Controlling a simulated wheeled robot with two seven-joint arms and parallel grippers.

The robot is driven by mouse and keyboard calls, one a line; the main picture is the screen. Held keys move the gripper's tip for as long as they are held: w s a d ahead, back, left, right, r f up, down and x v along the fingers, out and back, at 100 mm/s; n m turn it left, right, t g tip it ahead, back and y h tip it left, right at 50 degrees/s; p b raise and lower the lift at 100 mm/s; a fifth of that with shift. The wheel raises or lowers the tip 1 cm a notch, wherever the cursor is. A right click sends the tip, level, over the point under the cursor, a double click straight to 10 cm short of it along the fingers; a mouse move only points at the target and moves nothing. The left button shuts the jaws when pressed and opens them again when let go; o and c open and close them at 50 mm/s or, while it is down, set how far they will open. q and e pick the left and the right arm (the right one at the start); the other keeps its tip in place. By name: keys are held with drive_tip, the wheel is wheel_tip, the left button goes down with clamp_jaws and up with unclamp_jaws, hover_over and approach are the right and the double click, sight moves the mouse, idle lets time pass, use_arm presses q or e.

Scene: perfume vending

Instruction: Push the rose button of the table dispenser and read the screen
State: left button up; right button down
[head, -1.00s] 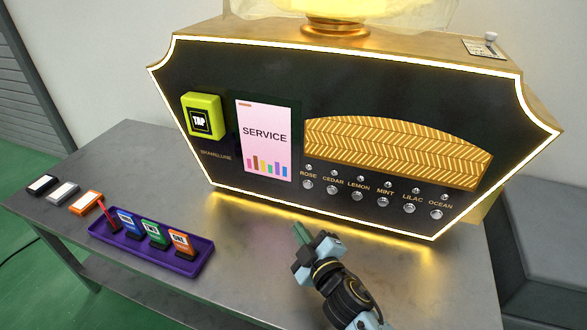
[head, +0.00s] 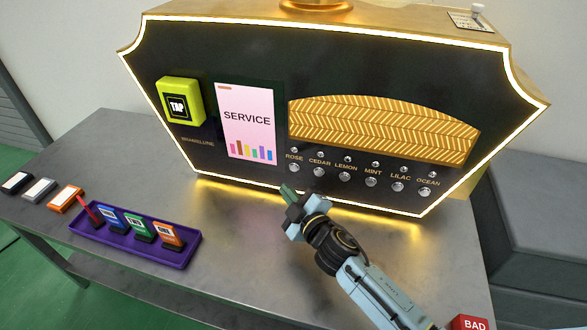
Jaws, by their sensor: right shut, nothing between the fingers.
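The black table dispenser (head: 250,60) with a lit gold edge stands on the grey table. Its pink screen (head: 247,122) reads SERVICE above several coloured bars. The round rose button (head: 294,168) is the leftmost of the lower row, under the ROSE label. My right gripper (head: 288,191) is shut and empty. Its green fingertips show just below the rose button in the picture, pointing up and left toward the dispenser. I see no contact with the button; the exact gap is hard to judge. My left gripper is not in view.
A purple tray (head: 88,232) with several coloured cards stands at the front left. Black, grey and orange blocks (head: 66,199) lie beyond its left end. A lime TAP reader (head: 180,101) is left of the screen. A red BAD box (head: 468,323) shows at the bottom right.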

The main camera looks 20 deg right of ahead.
sight(286, 166)
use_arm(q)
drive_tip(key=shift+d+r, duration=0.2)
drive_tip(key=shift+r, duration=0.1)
use_arm(e)
drive_tip(key=w+d, duration=0.2)
drive_tip(key=w, duration=0.1)
drive_tip(key=shift+w+d, duration=0.25)
drive_tip(key=shift+w, duration=0.05)
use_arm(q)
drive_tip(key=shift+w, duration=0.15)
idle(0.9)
use_arm(e)
drive_tip(key=shift+w+d, duration=0.1)
idle(0.4)
drive_tip(key=shift+w+d, duration=0.1)
drive_tip(key=shift+w, duration=0.15)
drive_tip(key=shift+w+d, duration=0.3)
drive_tip(key=shift+w, duration=0.05)
idle(0.8)
idle(0.3)
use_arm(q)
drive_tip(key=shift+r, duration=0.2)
use_arm(e)
drive_tip(key=shift+s+a, duration=0.5)
drive_tip(key=shift+s, duration=0.2)
